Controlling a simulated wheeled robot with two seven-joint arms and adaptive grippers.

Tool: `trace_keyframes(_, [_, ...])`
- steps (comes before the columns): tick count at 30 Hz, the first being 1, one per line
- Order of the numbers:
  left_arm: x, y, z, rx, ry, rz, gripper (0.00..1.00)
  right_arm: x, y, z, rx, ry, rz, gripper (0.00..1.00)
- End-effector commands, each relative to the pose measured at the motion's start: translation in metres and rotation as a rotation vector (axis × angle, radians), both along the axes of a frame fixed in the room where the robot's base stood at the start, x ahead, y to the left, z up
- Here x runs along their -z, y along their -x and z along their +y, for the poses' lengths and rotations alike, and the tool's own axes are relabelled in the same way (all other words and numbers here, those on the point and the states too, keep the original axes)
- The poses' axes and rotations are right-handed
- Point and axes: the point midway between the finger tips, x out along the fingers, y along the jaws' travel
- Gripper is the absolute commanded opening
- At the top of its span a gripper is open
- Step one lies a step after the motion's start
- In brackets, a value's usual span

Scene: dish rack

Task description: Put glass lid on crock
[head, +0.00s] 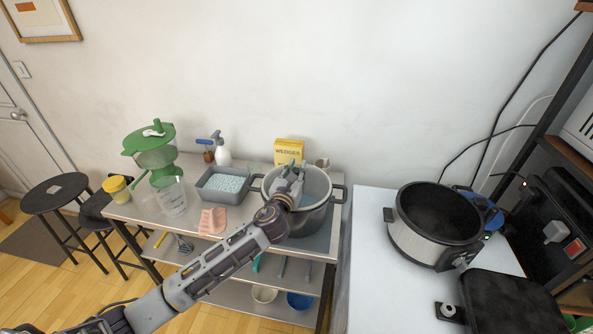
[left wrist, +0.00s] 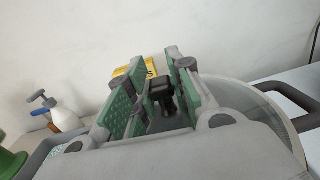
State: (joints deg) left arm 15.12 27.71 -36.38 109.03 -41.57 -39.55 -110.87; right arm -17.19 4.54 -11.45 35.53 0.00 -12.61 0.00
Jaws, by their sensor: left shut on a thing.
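The crock is a round silver slow cooker (head: 412,242) with a dark interior, open at the top, on the white counter at the right of the head view. My left gripper (head: 291,172) is over a large grey two-handled pot (head: 303,222) on the steel cart. In the left wrist view its green-padded fingers (left wrist: 157,78) are shut around a black knob (left wrist: 163,90), which I take to be the knob of the glass lid (left wrist: 255,112). The lid is at the pot's mouth; I cannot tell if it still touches the rim. My right gripper is not in view.
On the cart (head: 122,211) stand a green-topped dispenser (head: 152,148), a grey tub (head: 222,185), a spray bottle (head: 222,153) and a yellow box (head: 288,151). A gap separates cart and counter (head: 372,290). A black flat appliance (head: 508,302) lies in front of the crock.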

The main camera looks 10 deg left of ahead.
Motion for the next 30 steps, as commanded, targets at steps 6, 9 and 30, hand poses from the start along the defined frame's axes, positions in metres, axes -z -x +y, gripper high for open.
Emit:
trace_keyframes(6, [0.0009, -0.0001, 0.0, 0.0, 0.0, -0.002, 0.0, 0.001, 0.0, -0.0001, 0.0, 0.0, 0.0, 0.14])
trace_keyframes(9, [0.0018, -0.0001, 0.0, 0.0, 0.0, -0.002, 0.0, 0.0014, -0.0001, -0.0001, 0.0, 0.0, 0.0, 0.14])
trace_keyframes(30, [0.0054, 0.0, 0.0, 0.0, 0.0, -0.001, 0.47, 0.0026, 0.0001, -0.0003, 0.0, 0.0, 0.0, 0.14])
